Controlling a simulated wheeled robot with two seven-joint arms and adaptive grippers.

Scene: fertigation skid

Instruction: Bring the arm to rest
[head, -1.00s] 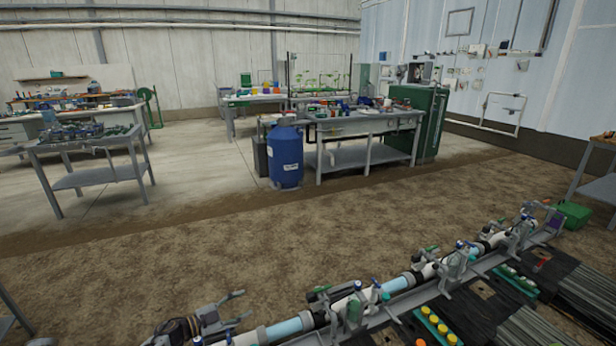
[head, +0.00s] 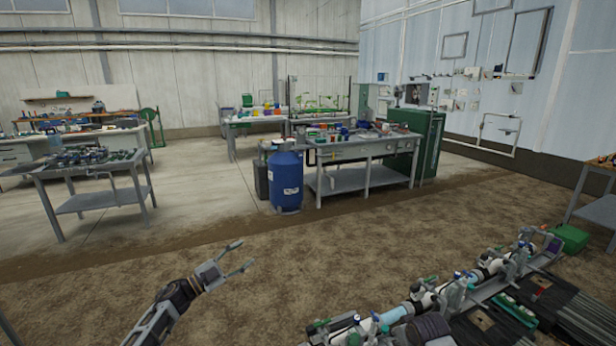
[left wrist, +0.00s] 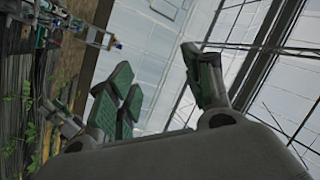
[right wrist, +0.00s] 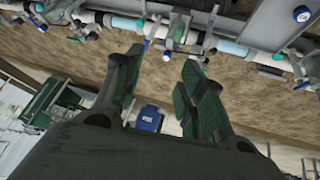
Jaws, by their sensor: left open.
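My left gripper (head: 245,256) is raised over the bare soil floor in the head view, at the lower left. Its two fingers are spread, with nothing between them. In the left wrist view its green-padded fingers (left wrist: 158,85) stand apart against the pale wall. My right gripper (right wrist: 162,85) shows in the right wrist view with its green-padded fingers apart and empty. Beyond them are soil and the pipe line. A dark rounded part at the bottom of the head view may belong to my right arm; I cannot tell.
The pipe line (head: 460,298) with clamps and valves runs along the lower right. A blue barrel (head: 286,180) stands by a grey workbench (head: 355,180). A tool table (head: 96,202) stands at the left. Open soil lies between.

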